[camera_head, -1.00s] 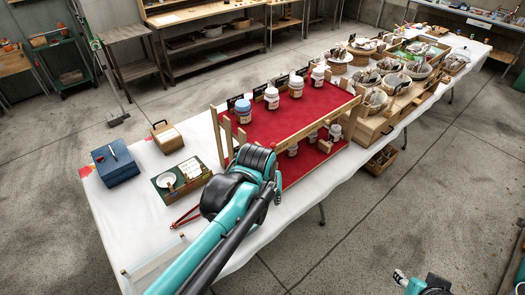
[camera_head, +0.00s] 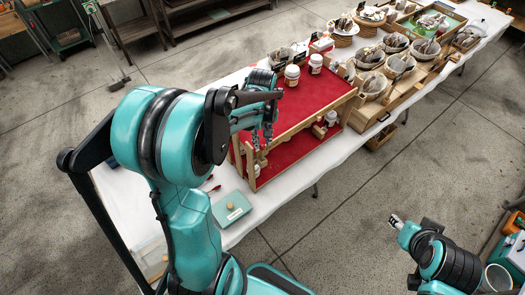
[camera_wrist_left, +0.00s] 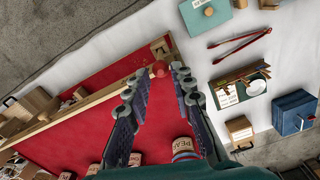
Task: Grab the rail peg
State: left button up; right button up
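The rail peg appears as a small red round knob (camera_wrist_left: 160,69) in the left wrist view, at the end of the wooden rail (camera_wrist_left: 95,100) of the red two-level display stand. A wooden block lies just beyond it. My left gripper (camera_wrist_left: 160,73) is open, with one finger on each side of the knob in that view; I cannot tell whether they touch it. In the head view the left gripper (camera_head: 262,140) points down at the stand's near left corner and largely hides the peg. My right gripper (camera_head: 396,220) is far off over the floor at the lower right.
White-lidded jars (camera_head: 292,75) stand on the red upper shelf (camera_head: 305,98), with more on the lower level. A teal box (camera_head: 232,208) and red tongs (camera_wrist_left: 240,46) lie on the white tablecloth. Baskets (camera_head: 400,65) fill the table's far end. Open floor lies right of the table.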

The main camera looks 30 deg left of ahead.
aim_at(262, 145)
pick_arm(q)
jog(key=shift+f, duration=1.55)
jog(key=c, duration=0.4)
jog(key=shift+r, duration=0.1)
